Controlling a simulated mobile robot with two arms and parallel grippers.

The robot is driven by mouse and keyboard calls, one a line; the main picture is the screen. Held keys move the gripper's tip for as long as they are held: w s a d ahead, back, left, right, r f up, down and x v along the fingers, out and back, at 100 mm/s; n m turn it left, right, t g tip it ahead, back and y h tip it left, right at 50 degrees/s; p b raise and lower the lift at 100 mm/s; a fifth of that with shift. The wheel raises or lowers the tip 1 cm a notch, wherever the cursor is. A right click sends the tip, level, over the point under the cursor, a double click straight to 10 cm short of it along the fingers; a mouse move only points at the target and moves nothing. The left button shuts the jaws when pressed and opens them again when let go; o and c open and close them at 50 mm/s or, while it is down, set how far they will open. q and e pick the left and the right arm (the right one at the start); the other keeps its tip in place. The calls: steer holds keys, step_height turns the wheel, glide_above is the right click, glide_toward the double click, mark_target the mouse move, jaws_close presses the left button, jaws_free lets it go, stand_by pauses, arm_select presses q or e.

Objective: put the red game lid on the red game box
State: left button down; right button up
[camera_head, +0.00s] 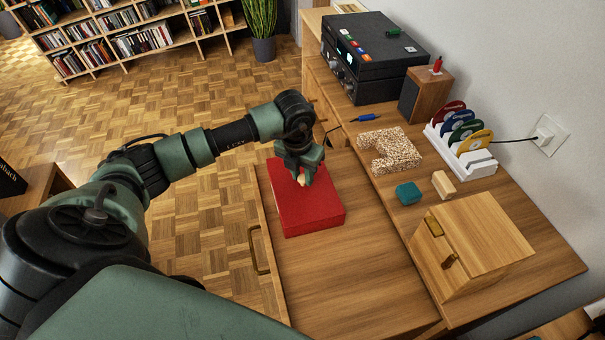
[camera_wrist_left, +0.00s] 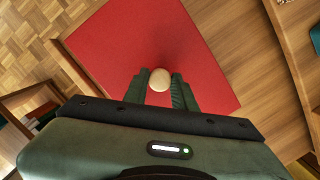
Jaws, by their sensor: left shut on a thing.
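A red, square, flat-topped lid (camera_head: 312,208) lies level in the open drawer, with a pale round knob on top (camera_wrist_left: 160,79). Its red top also fills much of the left wrist view (camera_wrist_left: 110,45). My left gripper (camera_head: 303,178) reaches down from above and is shut on the pale knob, with one finger on each side. Red side walls show below the top's near edge, but I cannot tell lid from box there or whether a gap lies between them. My right gripper is not in view.
The drawer (camera_head: 350,290) is pulled out, with bare wood in front of the red piece. On the desk are a speckled block (camera_head: 390,150), a teal block (camera_head: 408,193), a small wooden cabinet (camera_head: 485,235), a disc rack (camera_head: 465,160) and a black device (camera_head: 370,60).

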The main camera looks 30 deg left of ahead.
arm_select(q)
steer(key=c, duration=1.1)
jaws_free()
steer(key=shift+o, duration=0.2)
steer(key=r, duration=0.2)
steer(key=r+b, duration=0.1)
steer(key=r, duration=0.2)
steer(key=s+r, duration=0.1)
steer(key=r, duration=0.1)
steer(key=shift+s+r, duration=0.1)
steer(key=shift+r, duration=0.3)
